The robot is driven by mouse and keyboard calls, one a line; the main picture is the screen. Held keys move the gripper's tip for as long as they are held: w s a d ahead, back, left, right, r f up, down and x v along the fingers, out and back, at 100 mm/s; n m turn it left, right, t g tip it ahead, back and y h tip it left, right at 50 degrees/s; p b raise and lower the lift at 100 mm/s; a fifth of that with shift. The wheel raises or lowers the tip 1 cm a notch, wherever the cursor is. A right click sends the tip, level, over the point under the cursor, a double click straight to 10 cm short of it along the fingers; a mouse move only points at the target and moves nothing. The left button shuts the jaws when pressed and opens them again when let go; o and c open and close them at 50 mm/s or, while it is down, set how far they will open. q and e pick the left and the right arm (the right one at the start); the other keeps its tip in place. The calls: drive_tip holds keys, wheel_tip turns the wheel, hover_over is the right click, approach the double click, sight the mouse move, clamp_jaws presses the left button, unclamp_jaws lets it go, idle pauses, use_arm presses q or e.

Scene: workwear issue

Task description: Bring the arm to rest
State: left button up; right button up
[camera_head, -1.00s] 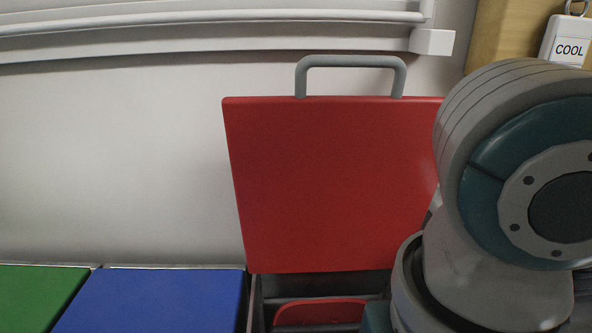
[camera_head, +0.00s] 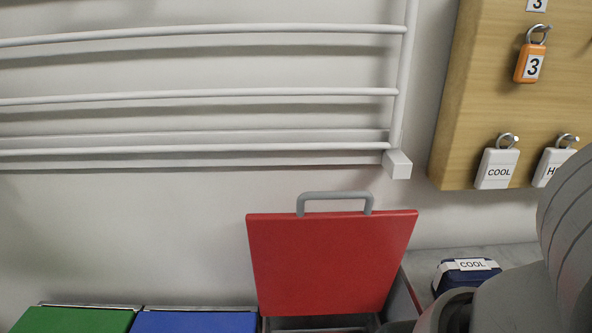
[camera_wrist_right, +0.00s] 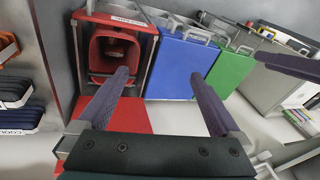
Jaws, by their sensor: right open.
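My right gripper (camera_wrist_right: 159,73) is open in the right wrist view, its two dark fingers wide apart with nothing between them. In the head view the bin's red lid (camera_head: 330,265) with a grey handle stands raised against the wall. My right arm (camera_head: 530,300) fills the lower right of the head view; its gripper is outside that view. My left gripper is not seen in the head view.
A blue lid (camera_head: 195,322) and a green lid (camera_head: 75,320) are closed left of the red one. A white wall rack (camera_head: 200,96) hangs above. A tag board (camera_head: 470,90) and a navy item (camera_head: 462,272) labelled COOL are at the right. A dark bar (camera_wrist_right: 290,65) juts in from the wrist view's right.

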wheel_tip(320, 180, up, 14)
drive_tip(key=d+t+p, duration=0.1)
drive_tip(key=d+p, duration=0.1)
drive_tip(key=p, duration=0.9)
use_arm(q)
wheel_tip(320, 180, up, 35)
drive_tip(key=p, duration=2)
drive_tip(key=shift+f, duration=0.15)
use_arm(e)
drive_tip(key=s+d+r+h, duration=0.1)
drive_tip(key=s+d+r, duration=0.2)
drive_tip(key=d+r, duration=0.3)
drive_tip(key=s+d+r+t+h, duration=0.1)
drive_tip(key=s+d+r+h, duration=0.1)
drive_tip(key=d+r, duration=0.5)
drive_tip(key=v, duration=0.5)
drive_tip(key=shift+w+d+r, duration=0.15)
drive_tip(key=shift+w+r, duration=0.15)
drive_tip(key=shift+r, duration=0.05)
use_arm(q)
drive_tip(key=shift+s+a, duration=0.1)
use_arm(e)
drive_tip(key=shift+s, duration=0.15)
